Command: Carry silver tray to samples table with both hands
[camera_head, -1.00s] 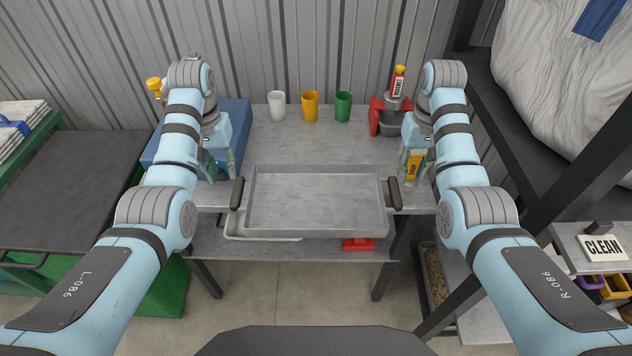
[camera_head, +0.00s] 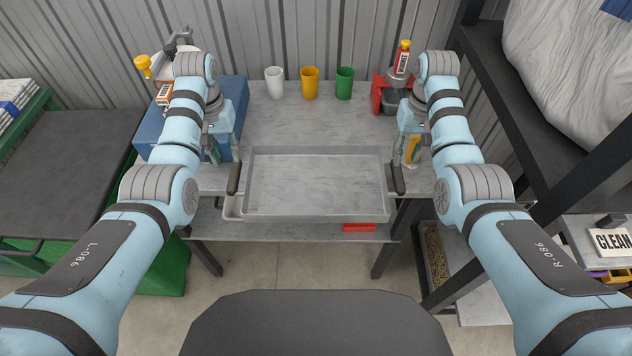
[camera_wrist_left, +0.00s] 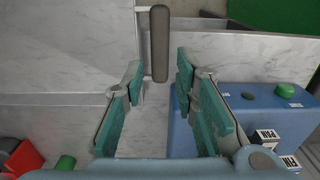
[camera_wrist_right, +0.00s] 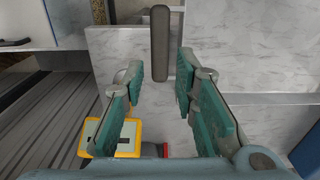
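The silver tray (camera_head: 316,183) is shallow and rectangular, with a dark handle at each short side. It lies level at the front of the grey table, its near edge reaching past the table's front edge in the head view. My left gripper (camera_head: 224,150) is open and empty at the left handle (camera_head: 233,178). In the left wrist view that handle (camera_wrist_left: 159,40) lies just ahead of and between the parted fingertips. My right gripper (camera_head: 404,150) is open and empty at the right handle (camera_head: 397,179). The right wrist view shows that handle (camera_wrist_right: 159,40) likewise between the fingertips.
White (camera_head: 275,82), orange (camera_head: 310,83) and green (camera_head: 344,83) cups stand at the table's back. A blue case (camera_head: 155,130) is left, a red and grey item (camera_head: 389,96) right. A dark shelf rack (camera_head: 530,120) stands close on the right; a green-framed bench (camera_head: 70,180) stands left.

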